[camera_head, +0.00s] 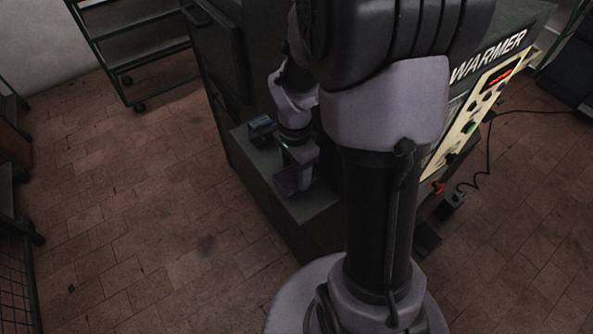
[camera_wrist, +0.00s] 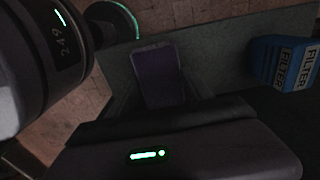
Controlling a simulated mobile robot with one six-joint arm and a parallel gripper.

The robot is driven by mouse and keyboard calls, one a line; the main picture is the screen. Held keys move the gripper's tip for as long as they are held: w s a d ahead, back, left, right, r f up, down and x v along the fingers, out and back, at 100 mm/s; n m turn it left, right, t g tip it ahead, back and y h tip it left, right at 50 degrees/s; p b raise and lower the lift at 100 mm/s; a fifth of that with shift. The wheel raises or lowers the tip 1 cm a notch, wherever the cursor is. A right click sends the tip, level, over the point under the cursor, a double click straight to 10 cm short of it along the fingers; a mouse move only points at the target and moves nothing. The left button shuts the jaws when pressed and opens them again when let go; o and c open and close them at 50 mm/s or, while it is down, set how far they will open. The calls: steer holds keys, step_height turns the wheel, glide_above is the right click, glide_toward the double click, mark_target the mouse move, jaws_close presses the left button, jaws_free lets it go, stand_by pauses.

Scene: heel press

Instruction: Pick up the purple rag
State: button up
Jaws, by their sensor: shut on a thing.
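The purple rag (camera_wrist: 158,77) lies over the grey ledge of the machine, in the middle of the wrist view. In the head view the purple rag (camera_head: 287,181) shows dimly at the front of my gripper (camera_head: 296,185), low over the ledge. My gripper is shut on the rag. Its body (camera_wrist: 165,150) fills the bottom of the wrist view and hides the near end of the rag. The fingertips are dark and hard to make out in both views.
A blue filter box (camera_wrist: 284,62) stands on the ledge right of the rag; it also shows in the head view (camera_head: 261,127). The ledge (camera_head: 318,204) juts from the dark warmer machine (camera_head: 222,70). A wheeled rack (camera_head: 135,45) stands at the back left.

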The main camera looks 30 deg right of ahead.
mark_target(295, 173)
step_height(295, 173, up, 6)
steer(key=shift+r+p, duration=0.1)
steer(key=shift+p, duration=0.85)
steer(key=a, duration=1.9)
steer(key=shift+s+a, duration=0.3)
steer(key=shift+s, duration=0.05)
